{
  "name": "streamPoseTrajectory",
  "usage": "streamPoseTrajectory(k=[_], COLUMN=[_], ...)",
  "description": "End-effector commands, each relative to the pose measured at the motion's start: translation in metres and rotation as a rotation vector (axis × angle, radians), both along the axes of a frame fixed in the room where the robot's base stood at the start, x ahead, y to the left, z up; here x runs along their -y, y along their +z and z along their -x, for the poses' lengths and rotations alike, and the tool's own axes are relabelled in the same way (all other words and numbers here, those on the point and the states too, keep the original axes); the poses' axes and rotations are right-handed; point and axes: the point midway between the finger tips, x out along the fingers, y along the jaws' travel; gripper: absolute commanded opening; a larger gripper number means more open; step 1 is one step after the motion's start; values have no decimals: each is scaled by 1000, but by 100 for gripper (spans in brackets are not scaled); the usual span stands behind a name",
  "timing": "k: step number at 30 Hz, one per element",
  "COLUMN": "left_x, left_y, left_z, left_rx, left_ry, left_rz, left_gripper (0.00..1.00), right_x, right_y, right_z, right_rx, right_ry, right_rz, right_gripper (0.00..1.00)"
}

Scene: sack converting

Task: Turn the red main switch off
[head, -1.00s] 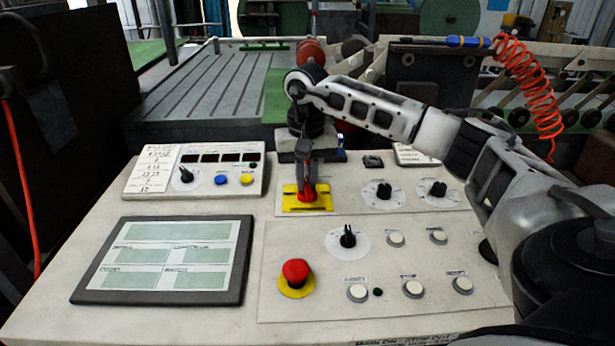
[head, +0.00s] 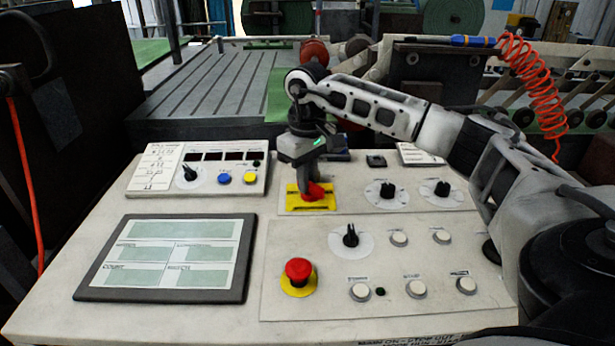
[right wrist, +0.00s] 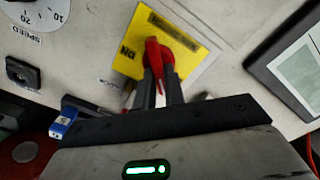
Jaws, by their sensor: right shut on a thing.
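The red main switch (head: 315,191) sits on a yellow plate (head: 297,208) in the middle of the panel. My right gripper (head: 309,187) points down over it and is shut on its red handle. In the head view the handle lies slanted to the right. The right wrist view shows the red handle (right wrist: 153,53) between the two fingers of my right gripper (right wrist: 160,75), with the yellow plate (right wrist: 199,66) behind and the word ON beside it. The fingers hide part of the switch. My left gripper is not in view.
A red emergency button (head: 298,270) stands on the panel in front of the switch. Black knobs (head: 387,190) and white buttons (head: 399,238) lie to the right. A dark-framed screen (head: 250,262) and a small control box (head: 160,190) are at left.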

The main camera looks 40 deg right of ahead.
Motion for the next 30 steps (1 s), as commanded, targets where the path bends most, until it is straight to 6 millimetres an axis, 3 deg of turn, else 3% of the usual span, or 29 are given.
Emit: streamPoseTrajectory(k=[14, 15, 17, 26, 30], left_x=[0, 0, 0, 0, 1], left_y=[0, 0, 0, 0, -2], left_z=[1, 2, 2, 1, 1], left_rx=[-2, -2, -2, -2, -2], left_ry=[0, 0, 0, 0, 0], left_rz=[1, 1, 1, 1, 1], left_gripper=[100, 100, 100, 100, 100], right_x=[0, 0, 0, 0, 0], right_y=[1, 1, 1, 2, 14], right_z=[-1, -1, -1, 0, -1], right_rx=[4, 4, 4, 2, 6], right_ry=[14, 14, 13, 12, 12], right_rz=[1, 1, 1, 0, -1], right_gripper=[0, 19, 33, 33, 33])
